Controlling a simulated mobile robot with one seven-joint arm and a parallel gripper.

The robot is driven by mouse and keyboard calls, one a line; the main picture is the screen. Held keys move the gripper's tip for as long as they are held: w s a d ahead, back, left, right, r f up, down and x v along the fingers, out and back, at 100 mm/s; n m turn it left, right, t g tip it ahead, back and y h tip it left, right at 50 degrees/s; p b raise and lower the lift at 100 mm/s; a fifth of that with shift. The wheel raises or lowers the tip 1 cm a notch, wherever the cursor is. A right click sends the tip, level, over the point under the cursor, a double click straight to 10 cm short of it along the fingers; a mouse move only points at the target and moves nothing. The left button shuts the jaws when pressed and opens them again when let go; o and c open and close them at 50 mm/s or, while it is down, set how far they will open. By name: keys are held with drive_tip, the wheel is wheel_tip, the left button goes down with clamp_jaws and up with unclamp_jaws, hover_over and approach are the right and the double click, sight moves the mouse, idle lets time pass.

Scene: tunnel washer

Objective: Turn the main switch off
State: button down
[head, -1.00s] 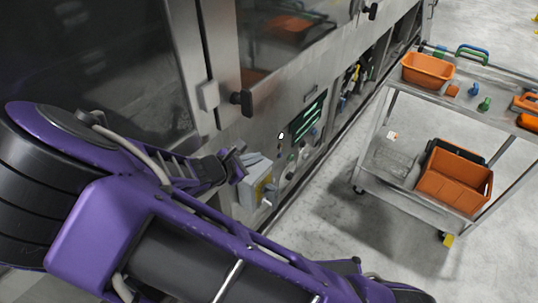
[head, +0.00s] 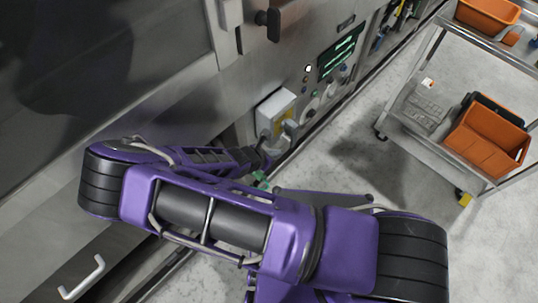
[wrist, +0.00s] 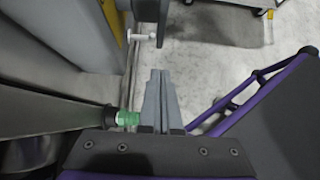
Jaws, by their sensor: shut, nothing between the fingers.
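The main switch is a pale box with a yellow side (head: 275,110) on the machine front, with a grey handle (head: 290,129) at its lower right. Contact cannot be told. In the head view my gripper (head: 268,154) is small and partly hidden, below the box.
A control panel with a green display (head: 340,50) is right of the switch. A green-ended dark rod (wrist: 128,118) lies close left of my fingers. A metal cart (head: 425,105) with orange bins (head: 485,145) stands at right. Grey floor between is clear.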

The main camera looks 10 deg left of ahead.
sight(291, 144)
drive_tip(key=w+d, duration=0.1)
drive_tip(key=w+d+f, duration=0.1)
drive_tip(key=w, duration=0.1)
drive_tip(key=shift+d, duration=0.25)
drive_tip(key=shift+w+d, duration=0.3)
drive_tip(key=shift+w, duration=0.25)
drive_tip(key=shift+f, duration=0.1)
drive_tip(key=shift+w+d+f, duration=0.35)
drive_tip(key=shift+w+f, duration=0.05)
drive_tip(key=shift+w, duration=0.05)
drive_tip(key=shift+s+a, duration=0.1)
